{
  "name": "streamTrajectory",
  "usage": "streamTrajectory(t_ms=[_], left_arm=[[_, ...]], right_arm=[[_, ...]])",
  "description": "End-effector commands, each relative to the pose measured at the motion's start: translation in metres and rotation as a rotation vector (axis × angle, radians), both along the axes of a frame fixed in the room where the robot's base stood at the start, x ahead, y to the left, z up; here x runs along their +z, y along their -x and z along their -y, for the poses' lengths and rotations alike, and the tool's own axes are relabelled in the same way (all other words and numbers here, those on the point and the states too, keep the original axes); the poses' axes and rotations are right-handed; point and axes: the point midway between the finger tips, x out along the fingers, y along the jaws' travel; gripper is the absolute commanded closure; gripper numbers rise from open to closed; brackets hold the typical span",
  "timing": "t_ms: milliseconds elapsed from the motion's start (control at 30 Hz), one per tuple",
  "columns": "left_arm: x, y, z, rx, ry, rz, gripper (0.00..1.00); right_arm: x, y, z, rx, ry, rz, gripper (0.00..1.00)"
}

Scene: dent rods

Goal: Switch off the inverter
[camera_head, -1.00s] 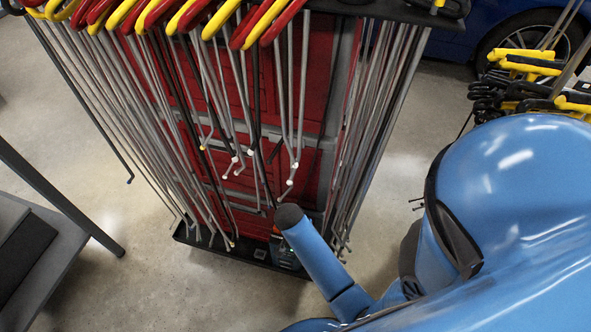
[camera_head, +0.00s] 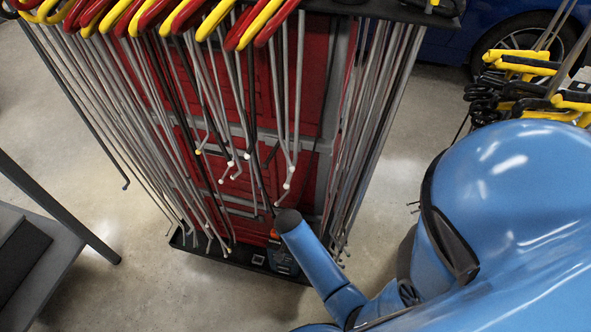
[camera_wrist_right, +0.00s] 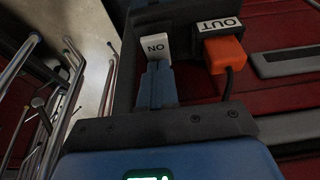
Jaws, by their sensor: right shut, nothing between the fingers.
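The inverter (camera_wrist_right: 190,62) is a dark box in the right wrist view. It carries a white switch piece (camera_wrist_right: 155,46) whose lettering appears upside down and seems to read ON. Beside it are an OUT label and an orange plug (camera_wrist_right: 224,54) with a dark cable. My right gripper (camera_wrist_right: 157,72) is shut, with its blue tips right at the white piece; I cannot tell if they touch. In the head view, my right arm reaches down to the foot of the rack and largely hides the inverter. My left gripper is not in view.
A red cabinet rack (camera_head: 310,75) is hung with many long metal rods (camera_head: 120,130) with red and yellow handles. Rod ends (camera_wrist_right: 70,110) crowd the left of the wrist view. A grey bench (camera_head: 40,285) stands left; clear floor (camera_head: 110,215) lies between.

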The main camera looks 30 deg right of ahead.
Motion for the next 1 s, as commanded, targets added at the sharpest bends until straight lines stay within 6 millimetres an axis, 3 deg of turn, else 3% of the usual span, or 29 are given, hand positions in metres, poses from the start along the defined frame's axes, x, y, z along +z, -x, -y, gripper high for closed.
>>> streamTrajectory(t_ms=[1000], left_arm=[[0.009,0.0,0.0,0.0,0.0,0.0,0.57]], right_arm=[[0.0,0.013,-0.013,0.001,0.002,-0.002,1.0]])
